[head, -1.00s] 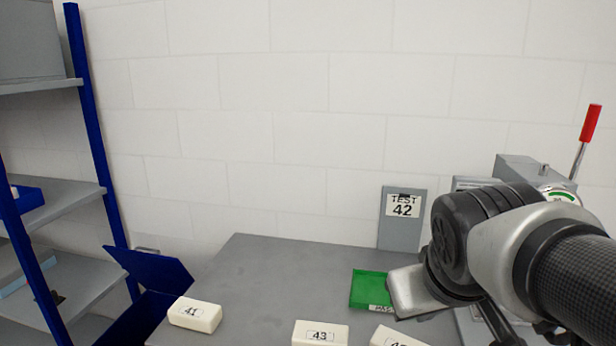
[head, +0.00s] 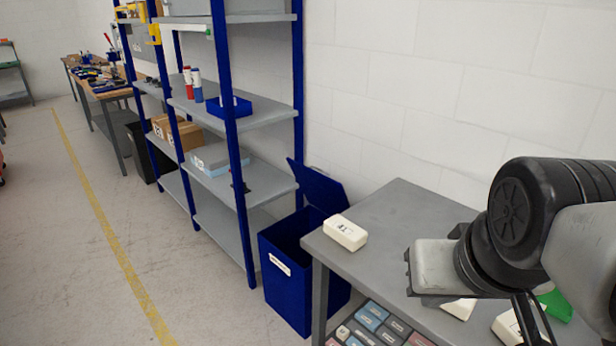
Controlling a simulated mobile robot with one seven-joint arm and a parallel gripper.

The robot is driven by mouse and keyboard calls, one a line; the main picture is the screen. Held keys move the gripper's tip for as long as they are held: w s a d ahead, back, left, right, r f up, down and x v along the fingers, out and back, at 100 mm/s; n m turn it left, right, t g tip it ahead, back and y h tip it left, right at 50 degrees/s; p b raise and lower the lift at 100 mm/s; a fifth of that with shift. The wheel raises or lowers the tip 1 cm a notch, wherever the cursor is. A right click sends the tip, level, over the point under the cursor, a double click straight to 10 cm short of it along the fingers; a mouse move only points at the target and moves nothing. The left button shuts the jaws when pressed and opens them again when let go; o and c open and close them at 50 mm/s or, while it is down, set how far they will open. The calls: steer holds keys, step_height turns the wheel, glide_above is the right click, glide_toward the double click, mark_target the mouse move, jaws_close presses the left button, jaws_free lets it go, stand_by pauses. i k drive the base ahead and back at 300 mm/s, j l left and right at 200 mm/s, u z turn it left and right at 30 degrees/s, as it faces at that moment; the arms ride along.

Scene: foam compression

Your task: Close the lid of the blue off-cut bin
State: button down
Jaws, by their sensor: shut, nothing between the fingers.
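The blue off-cut bin (head: 284,290) stands on the floor in the head view, between the shelving and the grey bench. A white label is on its front. Its lid (head: 318,187) stands open, tilted up at the back near the wall, and the dark opening shows. My gripper (head: 532,328) is at the lower right over the bench, partly hidden by my own wrist and cut by the frame's bottom edge. It is shut and empty, well to the right of the bin and touching neither bin nor lid.
The grey bench (head: 385,203) is right of the bin, with foam block 41 (head: 345,233) near its left edge. More white blocks and a green tray (head: 556,304) lie by my arm. Blue-post shelving (head: 232,150) is close on the bin's left. Open floor (head: 70,250) lies further left.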

mark_target(329, 195)
steer(key=u, duration=0.35)
steer(key=i+j+u, duration=0.35)
steer(key=j, duration=0.2)
steer(key=i+j+u, duration=0.35)
steer(key=j, duration=0.15)
steer(key=i+j+u, duration=0.35)
steer(key=i+j+z, duration=0.2)
steer(key=i, duration=0.25)
steer(key=i+z, duration=0.2)
steer(key=i, duration=0.2)
steer(key=i+j+z, duration=0.15)
steer(key=i+j, duration=0.15)
steer(key=i+l+z, duration=0.1)
steer(key=i+z, duration=0.15)
steer(key=z, duration=0.15)
steer(key=i+z, duration=0.2)
steer(key=z, duration=0.15)
steer(key=i+z, duration=0.25)
steer(key=z, duration=0.15)
steer(key=i+j+z, duration=0.1)
steer(key=i+z, duration=0.15)
steer(key=z, duration=0.15)
steer(key=i+z, duration=0.3)
